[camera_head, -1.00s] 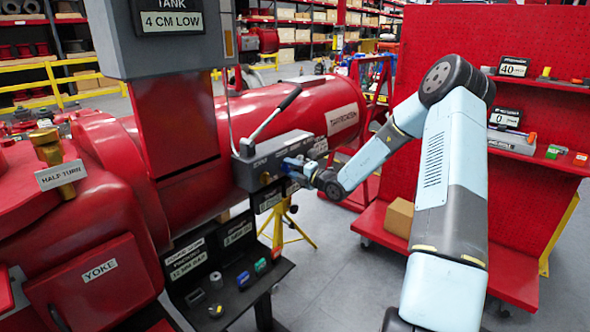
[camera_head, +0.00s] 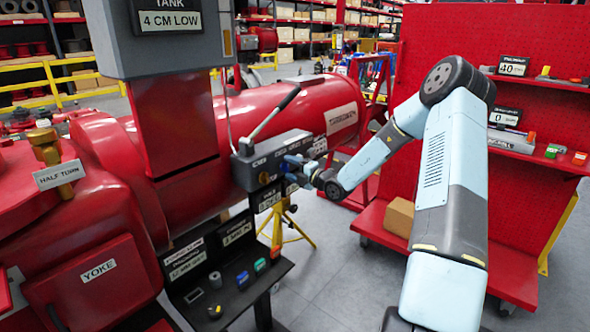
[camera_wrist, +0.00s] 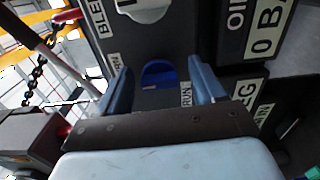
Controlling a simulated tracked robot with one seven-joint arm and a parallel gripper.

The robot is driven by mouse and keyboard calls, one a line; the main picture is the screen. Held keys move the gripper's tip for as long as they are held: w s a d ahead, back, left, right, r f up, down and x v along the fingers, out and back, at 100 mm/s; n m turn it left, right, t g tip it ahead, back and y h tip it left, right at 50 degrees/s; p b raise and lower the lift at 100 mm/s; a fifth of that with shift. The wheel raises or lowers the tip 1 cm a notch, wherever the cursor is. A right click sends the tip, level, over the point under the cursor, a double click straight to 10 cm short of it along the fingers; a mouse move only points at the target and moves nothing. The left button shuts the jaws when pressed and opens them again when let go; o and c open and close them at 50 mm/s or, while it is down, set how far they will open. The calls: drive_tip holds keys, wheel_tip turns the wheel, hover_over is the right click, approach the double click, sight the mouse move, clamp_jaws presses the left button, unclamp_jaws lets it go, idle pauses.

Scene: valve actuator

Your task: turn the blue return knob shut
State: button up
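The blue return knob (camera_wrist: 158,74) sits on the front face of a dark grey block in the wrist view. My gripper (camera_wrist: 160,84) is open, with one blue finger on each side of the knob and a gap showing on both sides. In the head view, my gripper (camera_head: 292,164) is at the front of the grey pump block (camera_head: 270,152). The knob is hidden or too small to tell there from the blue fingers.
A hand lever (camera_head: 272,113) rises from the block. Signs (camera_wrist: 262,30) are near the fingers. A dark shelf (camera_head: 240,290) with small parts lies below. A yellow stand (camera_head: 284,228) and red cart (camera_head: 455,250) are near the arm.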

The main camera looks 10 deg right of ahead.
drive_tip(key=v, duration=1.3)
drive_tip(key=shift+s+d, duration=0.2)
drive_tip(key=shift+s, duration=0.15)
drive_tip(key=s+a+r+n+g, duration=0.55)
drive_tip(key=s+a+n, duration=0.3)
drive_tip(key=n, duration=0.45)
drive_tip(key=s+a+r+n+g, duration=0.5)
drive_tip(key=s+a+n+g, duration=0.2)
drive_tip(key=s+n, duration=0.45)
drive_tip(key=s+d+r+n+t+h, duration=0.1)
drive_tip(key=s+d+r+n+h, duration=0.3)
drive_tip(key=s+n, duration=0.5)
drive_tip(key=s+d+r+n+t+h, duration=0.2)
drive_tip(key=s+d+r+n+h, duration=0.2)
drive_tip(key=n, duration=0.9)
drive_tip(key=s+r+h, duration=0.2)
drive_tip(key=s+r, duration=0.2)
drive_tip(key=s, duration=0.1)
drive_tip(key=shift+h, duration=0.3)
